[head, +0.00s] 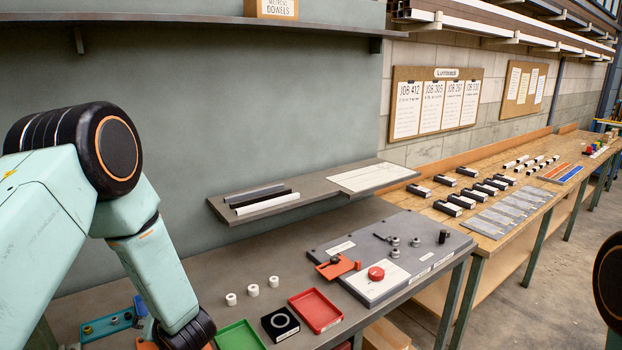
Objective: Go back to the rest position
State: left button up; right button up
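My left arm (150,260) comes in from the left and bends down to the bottom edge, in front of the grey bench. Its gripper is out of the picture, below the frame. Only a dark round part of what appears to be my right arm (608,280) shows at the right edge, and its gripper is not in view. A grey fixture plate (425,242) with a red button (376,273), small metal posts and an orange-red bracket (337,267) sits on the bench.
A green tray (240,336), a black block with a ring (280,323) and a red tray (316,310) line the bench front. Several white cylinders (253,290) stand behind. A low shelf (310,196) holds bars. A wooden bench (470,186) with several blocks extends right.

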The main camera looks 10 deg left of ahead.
pick_arm(q)
jog(key=s+d+f+m+h, duration=0.3)
jog(key=s+d+f+h, duration=0.3)
jog(key=s+d+f, duration=0.7)
jog(key=s+d+f+m+g+h, duration=0.1)
jog(key=s+d+g+h, duration=0.15)
jog(key=s+d, duration=0.45)
jog(key=s+d+g+h, duration=0.2)
jog(key=s+d+g, duration=0.1)
jog(key=s, duration=0.8)
notch_tip(320, 180, down, 25)
jog(key=b, duration=2.5)
pick_arm(e)
notch_tip(320, 180, down, 25)
jog(key=shift+s+f, duration=0.15)
jog(key=shift+s, duration=0.1)
pick_arm(q)
jog(key=shift+w, duration=0.15)
